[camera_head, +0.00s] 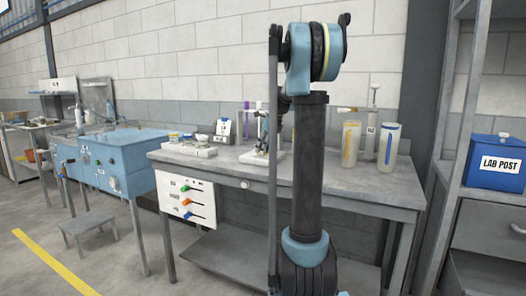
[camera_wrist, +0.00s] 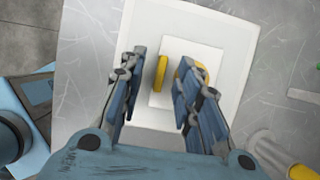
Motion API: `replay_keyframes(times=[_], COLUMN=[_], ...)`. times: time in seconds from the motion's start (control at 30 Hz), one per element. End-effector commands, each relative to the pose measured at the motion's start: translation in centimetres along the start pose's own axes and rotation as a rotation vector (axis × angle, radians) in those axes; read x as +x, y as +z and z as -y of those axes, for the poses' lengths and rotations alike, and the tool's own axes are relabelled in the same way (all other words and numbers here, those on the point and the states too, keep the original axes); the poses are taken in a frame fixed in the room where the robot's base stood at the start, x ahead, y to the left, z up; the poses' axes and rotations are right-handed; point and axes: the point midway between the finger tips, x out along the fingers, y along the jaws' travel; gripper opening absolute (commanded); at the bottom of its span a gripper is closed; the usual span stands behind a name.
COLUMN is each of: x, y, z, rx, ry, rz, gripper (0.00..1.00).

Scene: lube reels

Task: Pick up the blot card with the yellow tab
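In the wrist view a white card (camera_wrist: 194,50) lies on a white tray (camera_wrist: 215,22). A yellow upright tab (camera_wrist: 161,73) stands at the card's left side. More yellow shows at the right, partly behind a finger; whether it belongs to the same card is unclear. My gripper (camera_wrist: 159,66) is open, its blue fingers on either side of the yellow tab with gaps between. In the head view my gripper (camera_head: 263,135) is low over the white tray (camera_head: 273,156) on the grey bench; the card cannot be made out there.
Two pale cylinders, one with a yellow stripe (camera_head: 350,144) and one with a blue stripe (camera_head: 388,147), stand right of the tray on the bench (camera_head: 340,183). A small labelled device (camera_head: 223,131) and white trays stand to the left. A blue box (camera_head: 497,163) sits on the right shelf.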

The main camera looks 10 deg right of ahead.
Motion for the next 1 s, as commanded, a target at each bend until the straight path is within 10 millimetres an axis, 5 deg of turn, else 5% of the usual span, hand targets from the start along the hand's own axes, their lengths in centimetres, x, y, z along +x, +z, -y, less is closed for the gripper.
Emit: replay_keyframes(times=[0.37,0.53,1.0], x=[0.48,0.47,0.48], y=[0.03,0.02,0.07], z=[0.00,0.00,-0.35], rx=[0.000,0.000,0.001], ry=[0.000,0.000,0.000], rz=[0.000,0.000,0.000], gripper=[0.31,0.00,0.00])
